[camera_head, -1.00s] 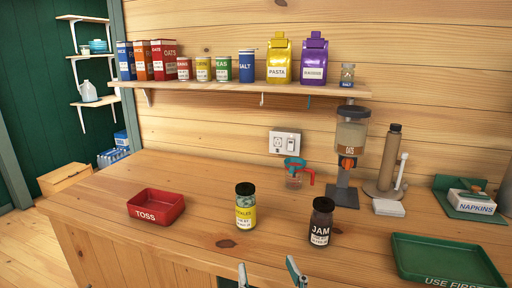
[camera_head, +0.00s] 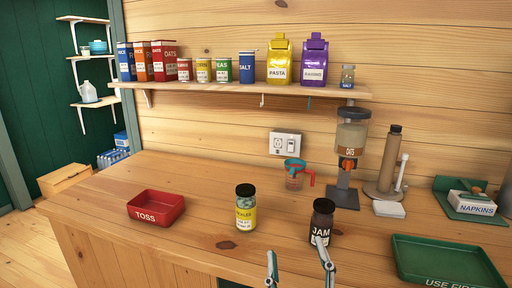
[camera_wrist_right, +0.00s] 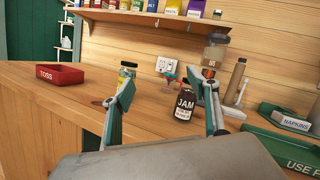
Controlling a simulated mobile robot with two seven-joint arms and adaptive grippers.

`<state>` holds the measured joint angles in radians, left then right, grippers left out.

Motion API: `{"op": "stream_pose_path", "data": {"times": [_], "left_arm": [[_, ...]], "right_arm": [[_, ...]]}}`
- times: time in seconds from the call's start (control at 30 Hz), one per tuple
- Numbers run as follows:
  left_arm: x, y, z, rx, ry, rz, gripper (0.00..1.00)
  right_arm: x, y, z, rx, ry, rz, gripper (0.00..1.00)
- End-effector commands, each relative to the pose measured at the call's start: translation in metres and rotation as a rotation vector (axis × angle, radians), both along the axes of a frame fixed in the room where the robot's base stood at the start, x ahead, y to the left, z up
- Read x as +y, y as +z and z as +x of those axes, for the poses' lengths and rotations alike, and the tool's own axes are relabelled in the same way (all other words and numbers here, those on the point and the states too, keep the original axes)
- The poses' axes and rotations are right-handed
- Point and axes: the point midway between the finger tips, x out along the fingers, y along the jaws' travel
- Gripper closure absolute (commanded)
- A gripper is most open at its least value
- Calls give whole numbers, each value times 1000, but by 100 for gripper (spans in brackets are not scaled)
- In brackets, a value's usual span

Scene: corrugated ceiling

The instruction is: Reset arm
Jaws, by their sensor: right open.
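My right gripper (camera_head: 298,264) is open and empty at the front edge of the counter, its two fingers pointing up in the head view. Its right fingertip overlaps the lower part of the jam jar (camera_head: 322,218) in the picture; I cannot tell whether they touch. In the right wrist view the jam jar (camera_wrist_right: 185,101) shows between the open fingers (camera_wrist_right: 165,90), beyond them. A pickle jar (camera_head: 246,207) with a yellow label stands upright to the left of the jam jar. My left gripper is not in view.
A red TOSS tray (camera_head: 170,220) sits at the left of the counter (camera_head: 200,255). A green USE FIRST tray (camera_head: 405,275) sits at the right. A measuring cup (camera_head: 295,178), oats dispenser (camera_head: 350,145) and napkins (camera_head: 472,203) stand behind. A shelf of packages (camera_head: 200,86) hangs above.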

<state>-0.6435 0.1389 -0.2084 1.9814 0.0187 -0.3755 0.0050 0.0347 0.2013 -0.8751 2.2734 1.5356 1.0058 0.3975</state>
Motion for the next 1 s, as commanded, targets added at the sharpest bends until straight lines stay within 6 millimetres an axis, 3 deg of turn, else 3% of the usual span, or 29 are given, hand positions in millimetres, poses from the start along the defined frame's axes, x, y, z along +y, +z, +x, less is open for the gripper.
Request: {"op": "stream_pose_path", "data": {"times": [0.17, 0.27, 0.37, 0.5, 0.57, 0.7, 0.8, 0.9, 1.0], "left_arm": [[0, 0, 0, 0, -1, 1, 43], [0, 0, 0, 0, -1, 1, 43], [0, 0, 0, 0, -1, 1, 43], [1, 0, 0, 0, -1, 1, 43], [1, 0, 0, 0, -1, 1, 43], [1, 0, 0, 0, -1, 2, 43], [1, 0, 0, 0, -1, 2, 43], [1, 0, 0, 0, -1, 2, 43], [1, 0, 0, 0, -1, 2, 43]], "right_arm": [[-16, -6, -9, -172, -147, -458, 41], [-13, -30, -17, -248, -206, -819, 41], [-5, -76, -24, -292, -216, -1217, 41], [-6, -170, -38, -307, -133, -1759, 41], [-13, -210, -47, -303, -72, -1951, 41], [-42, -298, -73, -284, 106, -2335, 41], [-72, -352, -97, -265, 259, -2562, 41], [-102, -393, -122, -250, 408, -2735, 41], [-127, -421, -142, -238, 531, -2854, 41]]}}
